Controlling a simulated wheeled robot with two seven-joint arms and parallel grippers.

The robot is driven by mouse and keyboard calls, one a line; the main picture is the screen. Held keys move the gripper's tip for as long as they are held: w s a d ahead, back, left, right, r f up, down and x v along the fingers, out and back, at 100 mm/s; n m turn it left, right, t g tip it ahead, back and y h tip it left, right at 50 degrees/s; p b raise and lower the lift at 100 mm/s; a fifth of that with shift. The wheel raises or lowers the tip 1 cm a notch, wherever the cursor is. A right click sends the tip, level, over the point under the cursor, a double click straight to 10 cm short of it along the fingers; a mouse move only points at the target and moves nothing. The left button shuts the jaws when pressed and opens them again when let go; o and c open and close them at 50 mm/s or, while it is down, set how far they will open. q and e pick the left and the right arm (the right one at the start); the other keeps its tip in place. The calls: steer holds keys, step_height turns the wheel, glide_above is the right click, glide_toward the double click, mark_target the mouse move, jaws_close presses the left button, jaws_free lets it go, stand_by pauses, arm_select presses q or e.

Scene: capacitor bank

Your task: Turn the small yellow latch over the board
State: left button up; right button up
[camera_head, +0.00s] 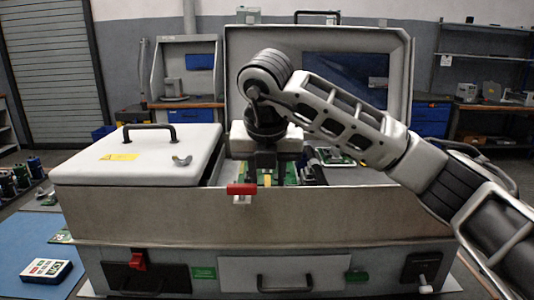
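A small yellow piece (267,180), likely the latch, shows inside the open bay of the grey case, just under my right gripper. A green board (290,176) shows beside it, partly hidden by the gripper and the case's front wall. My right gripper (265,170) points down into the bay from above. Its fingertips are at or very near the yellow piece; I cannot tell whether they touch it or how far apart they are. My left gripper is not in view.
The case's front wall (330,215) carries a red lever (242,188) close in front of the gripper. A closed white lid (135,160) with a black handle covers the left side. An upright lid with a screen (345,72) stands behind. A blue mat (28,240) lies at left.

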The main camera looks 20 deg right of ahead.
arm_select(q)
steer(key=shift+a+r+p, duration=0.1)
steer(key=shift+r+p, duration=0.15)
steer(key=shift+p, duration=0.55)
arm_select(e)
steer(key=v, duration=1.5)
steer(key=shift+s+r, duration=0.15)
steer(key=shift+r, duration=0.15)
